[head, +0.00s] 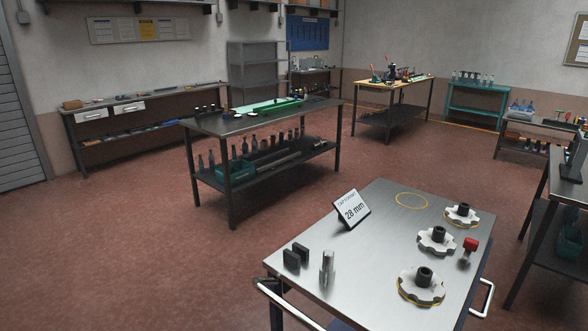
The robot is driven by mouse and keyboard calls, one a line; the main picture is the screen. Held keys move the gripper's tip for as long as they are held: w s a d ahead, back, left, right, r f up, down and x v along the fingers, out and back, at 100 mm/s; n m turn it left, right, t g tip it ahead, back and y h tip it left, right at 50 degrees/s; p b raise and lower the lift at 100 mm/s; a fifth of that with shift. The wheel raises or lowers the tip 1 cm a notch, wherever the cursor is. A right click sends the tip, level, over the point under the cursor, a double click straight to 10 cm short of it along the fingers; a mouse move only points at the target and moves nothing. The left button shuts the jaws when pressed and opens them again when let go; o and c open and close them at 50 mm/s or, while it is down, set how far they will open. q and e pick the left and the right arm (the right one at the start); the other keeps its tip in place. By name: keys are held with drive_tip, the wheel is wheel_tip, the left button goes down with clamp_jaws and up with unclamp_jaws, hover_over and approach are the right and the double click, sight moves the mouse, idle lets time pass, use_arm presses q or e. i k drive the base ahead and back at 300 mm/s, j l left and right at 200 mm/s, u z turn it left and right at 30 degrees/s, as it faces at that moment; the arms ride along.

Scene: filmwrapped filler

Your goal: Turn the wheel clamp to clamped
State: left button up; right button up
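No part that I can clearly tell as the wheel clamp is in view. On the steel-topped cart (375,275) in the head view stand three pale notched wheels with black hubs: a near one (412,291), a middle one (437,248) and a far one (468,221). A small part with a red top (471,245) stands beside the middle wheel; I cannot tell what it is. A sign (351,211) on the cart reads "CAP FORMAT 28 mm". Neither of my grippers is in view.
A silver cylindrical part (327,266) and two black blocks (297,256) stand on the cart's left. A yellow ring (411,201) marks a bare spot. A long workbench (228,125) stands behind, another bench (572,183) at the right. Red floor (130,245) is clear at left.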

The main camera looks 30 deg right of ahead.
sight(470, 245)
drive_tip(key=z, duration=1.95)
